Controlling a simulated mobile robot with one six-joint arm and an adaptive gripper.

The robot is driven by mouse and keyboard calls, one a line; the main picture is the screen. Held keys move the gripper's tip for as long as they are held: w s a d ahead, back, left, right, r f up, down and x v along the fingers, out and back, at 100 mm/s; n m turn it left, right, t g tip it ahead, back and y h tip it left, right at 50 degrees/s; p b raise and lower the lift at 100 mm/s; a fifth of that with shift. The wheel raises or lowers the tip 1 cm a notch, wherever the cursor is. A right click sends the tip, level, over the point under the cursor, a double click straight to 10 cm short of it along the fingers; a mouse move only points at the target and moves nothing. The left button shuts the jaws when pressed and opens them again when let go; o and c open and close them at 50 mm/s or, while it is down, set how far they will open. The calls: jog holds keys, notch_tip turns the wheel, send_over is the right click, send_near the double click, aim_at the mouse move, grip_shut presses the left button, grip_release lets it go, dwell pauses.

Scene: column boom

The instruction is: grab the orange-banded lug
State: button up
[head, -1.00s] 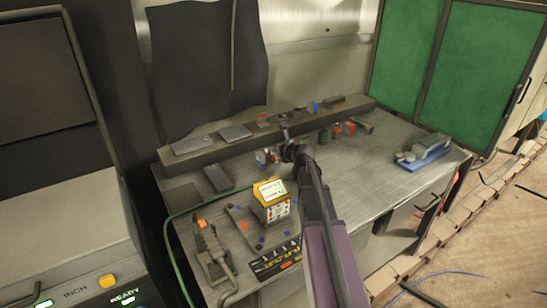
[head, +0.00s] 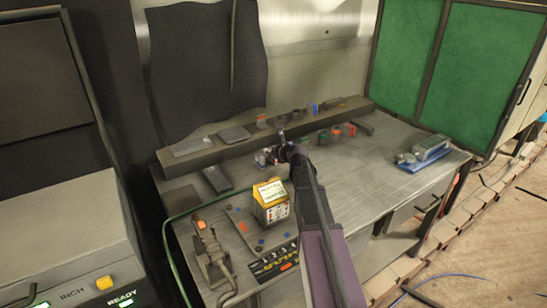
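My gripper (head: 271,157) is over the back left part of the steel bench (head: 385,170), in front of the raised ledge (head: 220,147). Its fingers are small and dark here, and I cannot tell whether they are open or shut or hold anything. A small piece with orange on it (head: 262,121) is on the ledge behind the gripper. Red-orange pieces (head: 336,131) and (head: 349,129) stand on the bench right of the gripper, beside a dark green cylinder (head: 323,137). I cannot tell which of these is the orange-banded lug.
A yellow-topped box (head: 271,203) stands in front of the gripper. A torch-like tool (head: 212,250) lies at front left. A blue-based grey device (head: 423,153) sits at the right. Grey plates (head: 193,146) lie on the ledge. The bench's middle right is clear.

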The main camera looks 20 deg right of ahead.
grip_shut()
jog(key=shift+r, duration=0.1)
notch_tip(320, 180, up, 3)
jog(key=p, duration=0.3)
jog(key=shift+r, duration=0.15)
jog(key=shift+s+r+p, duration=0.2)
jog(key=shift+r+p, duration=0.05)
jog(key=shift+p, duration=0.3)
jog(key=s+d, duration=0.1)
jog(key=s, duration=0.4)
jog(key=s+d, duration=0.1)
jog(key=s, duration=0.4)
jog(key=s+d+r+p, duration=0.1)
jog(key=s, duration=0.4)
jog(key=shift+s+d, duration=0.1)
jog(key=shift+d, duration=0.15)
